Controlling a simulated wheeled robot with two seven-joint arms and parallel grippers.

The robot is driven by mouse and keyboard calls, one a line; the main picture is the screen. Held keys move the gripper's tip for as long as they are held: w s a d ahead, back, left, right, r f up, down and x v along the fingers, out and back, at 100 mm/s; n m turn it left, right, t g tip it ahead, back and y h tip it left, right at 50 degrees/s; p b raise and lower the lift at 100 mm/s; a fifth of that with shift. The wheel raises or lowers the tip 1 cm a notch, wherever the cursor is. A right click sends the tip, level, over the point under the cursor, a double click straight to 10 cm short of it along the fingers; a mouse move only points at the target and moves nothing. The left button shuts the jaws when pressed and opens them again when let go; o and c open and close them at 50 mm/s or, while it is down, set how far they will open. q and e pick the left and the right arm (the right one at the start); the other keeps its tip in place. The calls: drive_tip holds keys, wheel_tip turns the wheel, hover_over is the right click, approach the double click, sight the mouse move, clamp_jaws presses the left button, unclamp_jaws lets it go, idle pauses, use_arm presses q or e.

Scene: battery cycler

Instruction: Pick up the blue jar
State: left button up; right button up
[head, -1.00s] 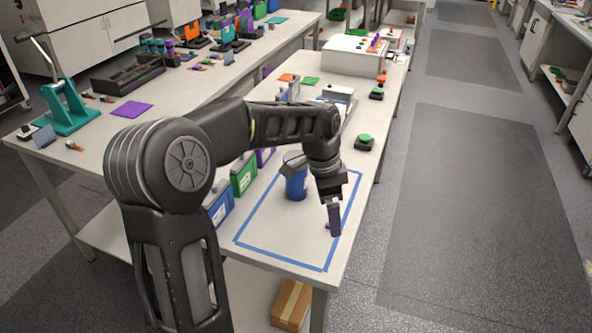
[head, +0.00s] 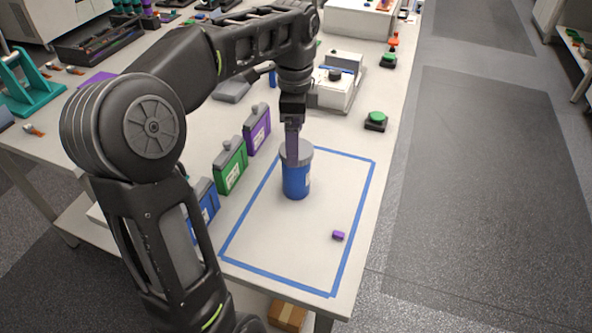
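The blue jar (head: 297,182) with a grey lid stands upright on the table, inside a blue tape outline (head: 368,190). My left gripper (head: 292,150) points straight down at the jar's lid. Its fingers overlap the lid in the head view, and they hide part of it. I cannot tell whether they touch the lid or how far apart they are. My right gripper is not in view.
A small purple piece (head: 338,235) lies inside the outline, right of the jar. Blue (head: 203,207), green (head: 230,168) and purple (head: 257,130) containers stand to the left. A green-button box (head: 375,121) is at the right edge. The outline's front is clear.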

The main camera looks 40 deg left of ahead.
sight(296, 172)
use_arm(q)
drive_tip(key=shift+s, duration=0.1)
drive_tip(key=shift+f+b, duration=0.35)
drive_tip(key=shift+f, duration=0.95)
drive_tip(key=shift+f, duration=0.55)
drive_tip(key=f, duration=0.2)
drive_tip(key=f+p, duration=0.1)
drive_tip(key=f, duration=0.1)
drive_tip(key=shift+w+d, duration=0.1)
drive_tip(key=shift+w, duration=0.1)
drive_tip(key=c, duration=1.6)
